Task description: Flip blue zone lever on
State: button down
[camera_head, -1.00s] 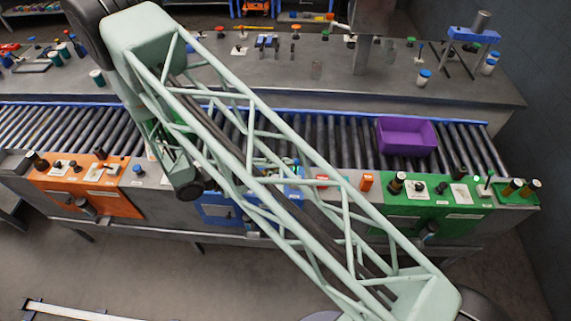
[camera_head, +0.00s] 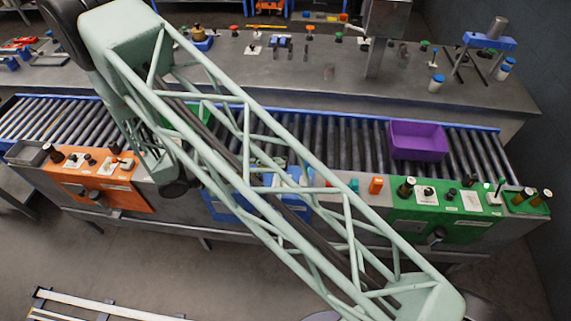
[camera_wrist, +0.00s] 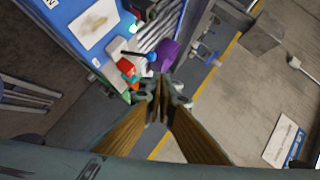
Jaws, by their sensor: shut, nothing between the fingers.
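The blue zone panel (camera_head: 222,205) is at the middle front of the conveyor in the head view, mostly hidden behind my arm. In the wrist view the blue panel (camera_wrist: 72,14) fills the upper left and carries a white plate (camera_wrist: 94,24). Beside it is a dark stick with a blue tip (camera_wrist: 152,57) on a white base; I cannot tell for sure that this is the lever or which way it is set. My gripper (camera_wrist: 158,92) is shut and empty, below this stick in the picture. My arm hides the gripper in the head view.
A red button (camera_wrist: 126,67) is close to the gripper's left. An orange panel (camera_head: 75,186) stands left and a green panel (camera_head: 460,228) right. A purple bin (camera_head: 418,140) sits on the rollers (camera_head: 340,140). The floor in front is mostly clear.

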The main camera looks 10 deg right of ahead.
jog(key=shift+w+r+v, duration=0.1)
jog(key=shift+r+v, duration=0.05)
jog(key=shift+v, duration=0.85)
jog(key=shift+w+r+v, duration=0.1)
jog(key=shift+v, duration=0.85)
jog(key=shift+w+r+v, duration=0.1)
jog(key=shift+r+v, duration=0.05)
jog(key=shift+v, duration=0.85)
